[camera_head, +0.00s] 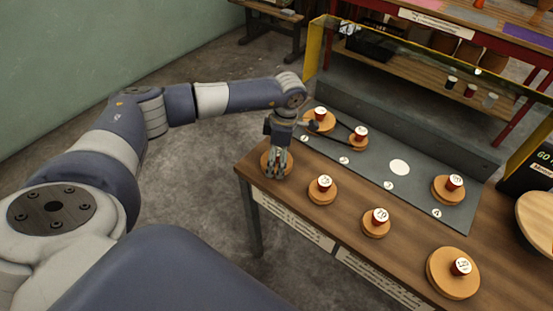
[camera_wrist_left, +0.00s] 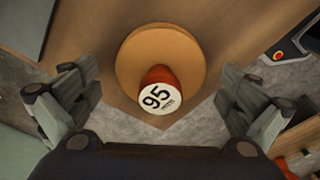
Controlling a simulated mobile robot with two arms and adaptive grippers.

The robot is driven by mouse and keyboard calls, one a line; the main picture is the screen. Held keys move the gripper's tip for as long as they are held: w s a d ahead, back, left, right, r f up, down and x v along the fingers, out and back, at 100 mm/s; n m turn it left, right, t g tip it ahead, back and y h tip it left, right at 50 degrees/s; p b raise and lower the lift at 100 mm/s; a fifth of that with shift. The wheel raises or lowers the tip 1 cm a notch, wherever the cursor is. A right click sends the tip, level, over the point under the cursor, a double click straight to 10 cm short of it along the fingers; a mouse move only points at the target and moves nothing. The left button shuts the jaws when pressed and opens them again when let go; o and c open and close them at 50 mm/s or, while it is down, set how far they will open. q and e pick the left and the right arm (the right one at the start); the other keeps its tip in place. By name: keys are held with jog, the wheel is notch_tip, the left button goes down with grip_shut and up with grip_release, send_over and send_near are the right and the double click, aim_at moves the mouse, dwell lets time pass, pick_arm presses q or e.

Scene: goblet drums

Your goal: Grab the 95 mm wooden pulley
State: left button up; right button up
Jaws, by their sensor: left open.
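The 95 mm wooden pulley is a round wooden disc with a red knob and a white cap reading 95. In the left wrist view the pulley (camera_wrist_left: 160,58) lies between the spread fingers of my left gripper (camera_wrist_left: 158,105). In the head view the pulley (camera_head: 265,164) sits at the near left corner of the table, mostly hidden behind my left gripper (camera_head: 275,174). The gripper is open, pointing down over it; I cannot tell whether a finger touches it. My right gripper is not in view.
Other labelled pulleys stand on the wooden table (camera_head: 345,235): one (camera_head: 323,189), another (camera_head: 375,222) and a large one (camera_head: 453,272). A grey plate (camera_head: 335,150) behind carries more pulleys, two joined by a belt. A grey panel with yellow posts rises behind the plate.

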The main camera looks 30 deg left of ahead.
pick_arm(q)
jog(key=shift+f, duration=0.2)
jog(key=c, duration=1.2)
jog(key=shift+r, duration=0.1)
